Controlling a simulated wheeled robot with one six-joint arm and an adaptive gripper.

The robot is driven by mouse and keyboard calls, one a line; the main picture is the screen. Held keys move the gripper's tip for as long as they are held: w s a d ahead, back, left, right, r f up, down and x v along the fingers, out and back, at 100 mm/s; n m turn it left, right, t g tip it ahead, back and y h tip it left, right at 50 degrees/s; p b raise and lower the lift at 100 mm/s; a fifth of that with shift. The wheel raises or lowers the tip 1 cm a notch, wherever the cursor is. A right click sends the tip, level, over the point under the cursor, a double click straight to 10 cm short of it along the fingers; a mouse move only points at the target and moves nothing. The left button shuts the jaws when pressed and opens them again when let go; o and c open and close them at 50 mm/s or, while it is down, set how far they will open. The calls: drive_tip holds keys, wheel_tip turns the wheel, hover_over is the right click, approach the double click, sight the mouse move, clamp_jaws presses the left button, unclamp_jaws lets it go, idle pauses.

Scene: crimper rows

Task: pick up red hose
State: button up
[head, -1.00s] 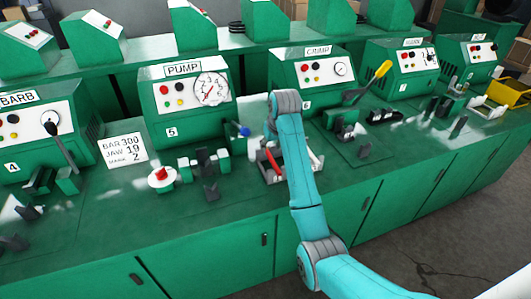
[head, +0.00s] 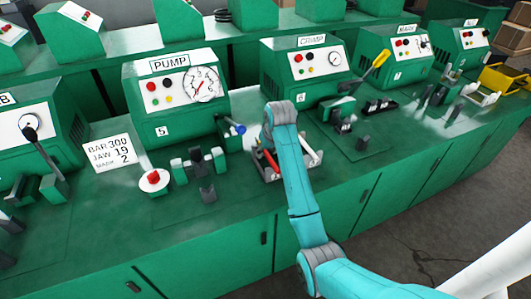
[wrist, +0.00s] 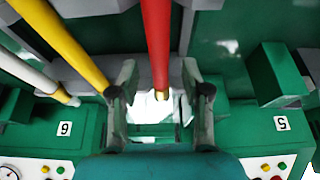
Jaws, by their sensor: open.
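The red hose (wrist: 157,40) runs down from the top of the wrist view, and its brassy end lies between the two fingers of my gripper (wrist: 160,95). The fingers are apart, with a gap on each side of the hose. In the head view, a short piece of the red hose (head: 271,160) shows in a rack on the bench, left of my arm. My arm hides the gripper and much of the rack there.
A yellow hose (wrist: 62,48) and a white hose (wrist: 30,72) lie left of the red one in the wrist view. The PUMP machine (head: 176,98) and CRIMP machine (head: 305,70) stand behind. Clamp blocks (head: 200,165) sit left of the rack.

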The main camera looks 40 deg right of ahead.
drive_tip(key=shift+f, duration=0.2)
idle(0.5)
clamp_jaws()
